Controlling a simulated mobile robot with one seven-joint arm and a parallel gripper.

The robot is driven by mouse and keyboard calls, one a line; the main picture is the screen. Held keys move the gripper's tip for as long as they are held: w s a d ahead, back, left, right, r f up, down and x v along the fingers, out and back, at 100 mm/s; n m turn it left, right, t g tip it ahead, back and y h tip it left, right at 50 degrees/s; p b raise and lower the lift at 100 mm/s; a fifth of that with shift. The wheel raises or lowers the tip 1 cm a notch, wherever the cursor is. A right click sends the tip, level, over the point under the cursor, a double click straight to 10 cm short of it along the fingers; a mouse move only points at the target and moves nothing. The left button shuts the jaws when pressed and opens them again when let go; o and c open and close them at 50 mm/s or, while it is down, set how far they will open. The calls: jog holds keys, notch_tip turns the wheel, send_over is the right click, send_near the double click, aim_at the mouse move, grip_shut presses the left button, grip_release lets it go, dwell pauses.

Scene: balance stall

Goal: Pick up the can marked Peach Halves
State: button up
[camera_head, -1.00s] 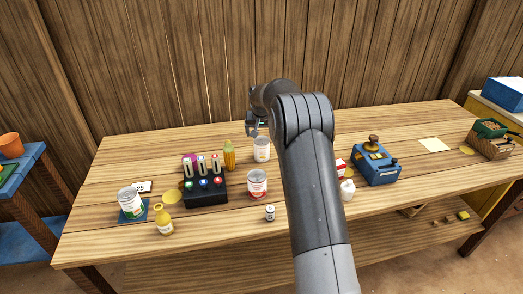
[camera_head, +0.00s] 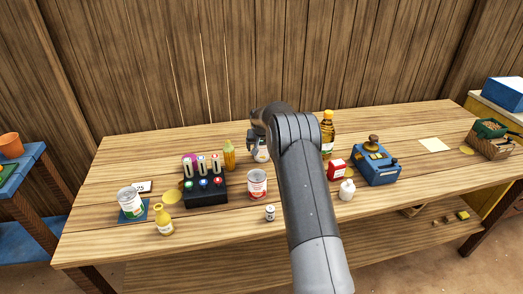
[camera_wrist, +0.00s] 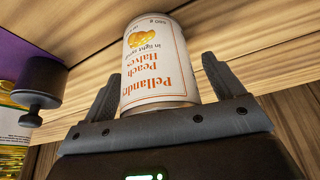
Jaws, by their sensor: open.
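The Peach Halves can (camera_wrist: 158,65) is white with orange lettering and a picture of yellow fruit. It appears upside down in the wrist view, between the two fingers of my gripper (camera_wrist: 162,88). The fingers are open, one on each side of the can, and I see no firm grip. In the head view the can (camera_head: 262,156) stands toward the back of the table, partly hidden by my gripper (camera_head: 254,142).
A red-labelled can (camera_head: 257,185) stands in front, and a green-labelled can (camera_head: 131,205) at left. A corn-like yellow bottle (camera_head: 229,157) and black rack (camera_head: 205,190) are left of the gripper. An oil bottle (camera_head: 328,136) and blue device (camera_head: 375,166) are to the right.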

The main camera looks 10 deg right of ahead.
jog(key=shift+c, duration=0.4)
jog(key=c, duration=1.2)
jog(key=shift+r, duration=0.2)
